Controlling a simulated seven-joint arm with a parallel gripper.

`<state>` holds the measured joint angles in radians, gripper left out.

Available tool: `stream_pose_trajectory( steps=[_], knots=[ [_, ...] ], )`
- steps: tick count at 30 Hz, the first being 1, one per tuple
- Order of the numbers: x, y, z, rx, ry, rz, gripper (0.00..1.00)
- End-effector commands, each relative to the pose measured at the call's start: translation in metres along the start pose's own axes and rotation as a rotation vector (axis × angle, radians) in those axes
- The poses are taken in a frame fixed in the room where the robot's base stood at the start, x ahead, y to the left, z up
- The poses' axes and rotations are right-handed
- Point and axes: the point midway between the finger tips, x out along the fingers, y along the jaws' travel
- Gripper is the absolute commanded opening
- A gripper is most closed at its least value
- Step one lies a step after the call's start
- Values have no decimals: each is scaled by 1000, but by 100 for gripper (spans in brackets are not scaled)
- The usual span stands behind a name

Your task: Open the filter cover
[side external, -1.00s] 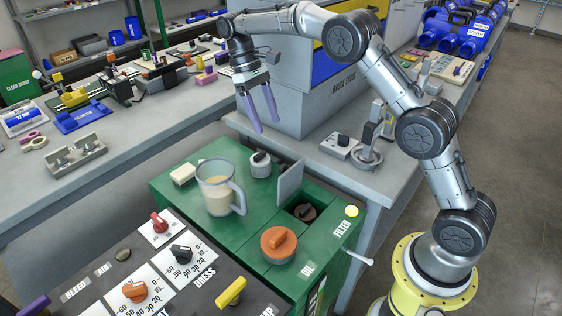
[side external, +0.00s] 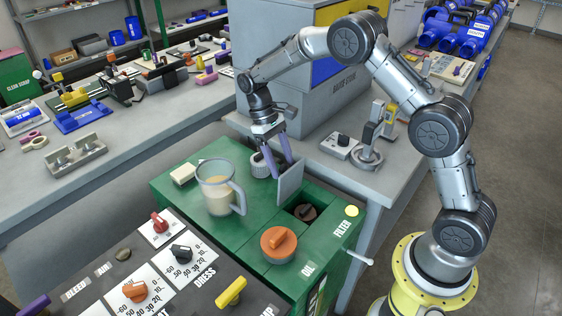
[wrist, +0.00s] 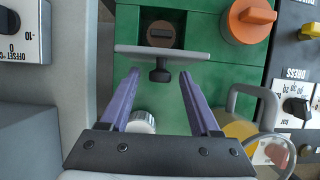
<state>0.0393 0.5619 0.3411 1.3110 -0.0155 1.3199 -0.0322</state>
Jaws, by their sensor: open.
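The filter cover (side external: 290,182) is a thin grey plate standing upright at the edge of a square opening in the green cabinet top, beside the FILTER label. In the wrist view the cover (wrist: 185,54) is seen nearly edge-on, with a dark knob (wrist: 160,74) on its near face. My gripper (side external: 282,168) is open just behind the cover. In the wrist view its purple fingers (wrist: 159,78) lie on either side of the knob, with gaps; contact with the cover cannot be told.
A white ribbed knob (side external: 262,164) stands close to my fingers. A clear jug (side external: 216,190) of tan liquid and an orange OIL cap (side external: 279,242) stand on the green top (side external: 180,215). A grey cabinet (side external: 300,95) stands behind my wrist.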

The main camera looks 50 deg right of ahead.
Motion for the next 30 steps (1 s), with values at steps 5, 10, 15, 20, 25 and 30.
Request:
stream_pose_trajectory(
  steps=[5,10,15,20,25,30],
  knots=[
    [0,0,0,0,0,0,56],
    [0,0,0,0,0,0,25],
    [-1,0,0,0,0,0,0],
    [-1,0,0,0,0,0,0],
    [-1,0,0,0,0,0,0],
    [-1,0,0,0,0,0,0]
  ],
)
